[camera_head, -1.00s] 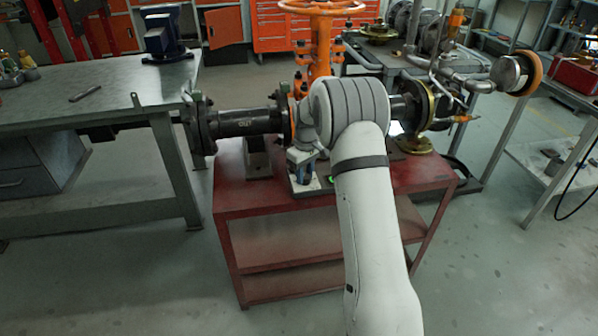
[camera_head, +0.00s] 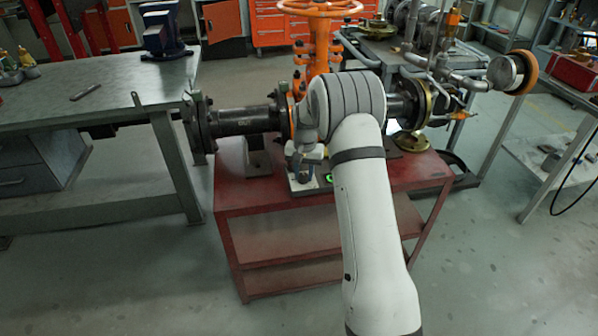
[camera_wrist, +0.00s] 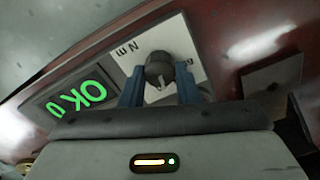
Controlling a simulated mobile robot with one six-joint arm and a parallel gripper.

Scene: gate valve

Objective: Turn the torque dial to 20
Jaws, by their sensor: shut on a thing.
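The torque dial (camera_wrist: 159,66) is a small dark round knob with a pale pointer mark, in the upper middle of the wrist view. It sits on a white plate (camera_wrist: 182,42) lettered "N m"; other scale marks are hidden or unreadable. My gripper (camera_wrist: 160,84) has blue fingers on either side of the knob and is shut on it. In the head view the plate (camera_head: 302,187) lies on the red cart, and my arm and wrist hide the dial.
The red cart (camera_head: 240,200) carries a dark horizontal pipe (camera_head: 245,120) and an orange valve (camera_head: 318,55) with a handwheel, close behind my wrist. A grey workbench (camera_head: 90,95) stands left, shelving right. Open floor lies in front of the cart.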

